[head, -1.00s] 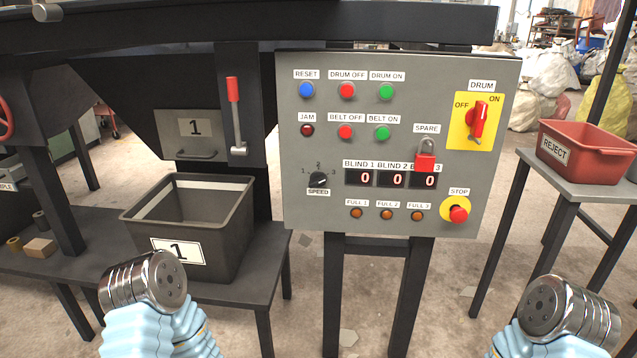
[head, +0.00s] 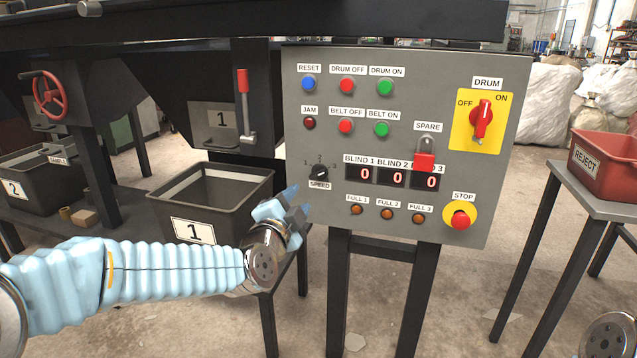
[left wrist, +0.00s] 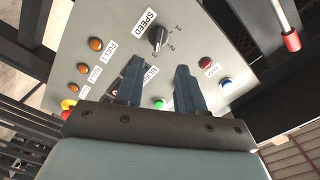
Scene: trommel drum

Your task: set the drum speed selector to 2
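The speed selector (head: 319,174) is a small black knob at the lower left of the grey control panel, with 1, 2 and 3 around it. It also shows in the left wrist view (left wrist: 158,37). Its pale mark seems turned toward the 3 side, but it is too small to be sure. My left gripper (head: 296,203) is just below and left of the knob, apart from it. In the left wrist view its two dark fingers (left wrist: 158,85) are spread and empty, with the knob beyond their tips. My right gripper's fingers are out of view.
A red reject bin (head: 605,165) stands right.

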